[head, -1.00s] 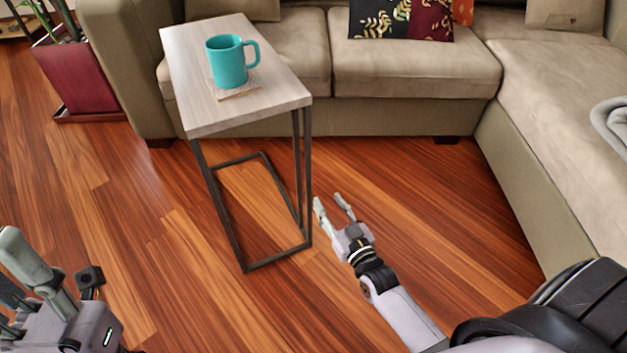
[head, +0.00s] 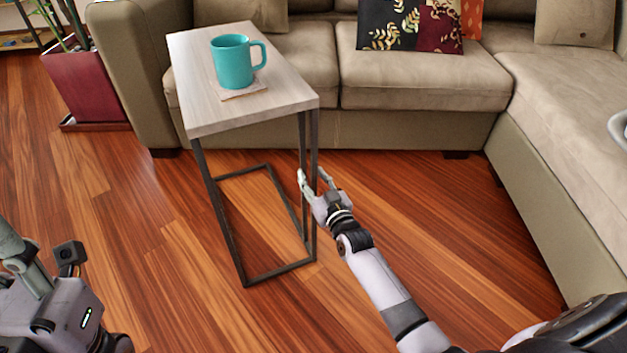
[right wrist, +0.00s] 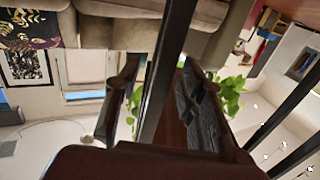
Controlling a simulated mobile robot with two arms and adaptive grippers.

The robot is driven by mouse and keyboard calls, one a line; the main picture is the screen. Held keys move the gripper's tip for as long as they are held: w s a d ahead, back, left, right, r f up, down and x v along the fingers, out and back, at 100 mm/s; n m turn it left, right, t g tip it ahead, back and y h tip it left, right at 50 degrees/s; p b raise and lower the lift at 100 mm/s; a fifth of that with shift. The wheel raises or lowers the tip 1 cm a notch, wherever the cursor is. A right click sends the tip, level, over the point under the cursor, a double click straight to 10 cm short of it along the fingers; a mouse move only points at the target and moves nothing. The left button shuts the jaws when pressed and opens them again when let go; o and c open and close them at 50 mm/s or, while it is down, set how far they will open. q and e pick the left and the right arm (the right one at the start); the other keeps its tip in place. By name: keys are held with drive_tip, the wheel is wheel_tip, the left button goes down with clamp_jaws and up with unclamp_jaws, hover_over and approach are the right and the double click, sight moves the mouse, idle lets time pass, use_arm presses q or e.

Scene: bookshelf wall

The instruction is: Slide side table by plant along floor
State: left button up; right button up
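The side table (head: 200,105) has a pale wood top and a dark metal frame, and stands upright in front of the sofa. A teal mug (head: 231,62) sits on a coaster (head: 240,95) on its top. My right gripper (head: 312,174) is at the table's near-right upright, above the floor. In the right wrist view a dark upright (right wrist: 166,75) passes between the open fingers, with gaps beside it. My left gripper (head: 18,250) is at the lower left, away from the table and partly cut off; its opening is unclear.
A red plant pot (head: 88,85) on a tray stands left of the sofa. The beige sofa (head: 420,80) runs behind the table, and its chaise (head: 560,110) closes off the right. The wood floor (head: 170,270) is clear to the left and in front.

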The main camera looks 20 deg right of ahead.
drive_tip(key=shift+c, duration=0.2)
clamp_jaws()
idle(0.9)
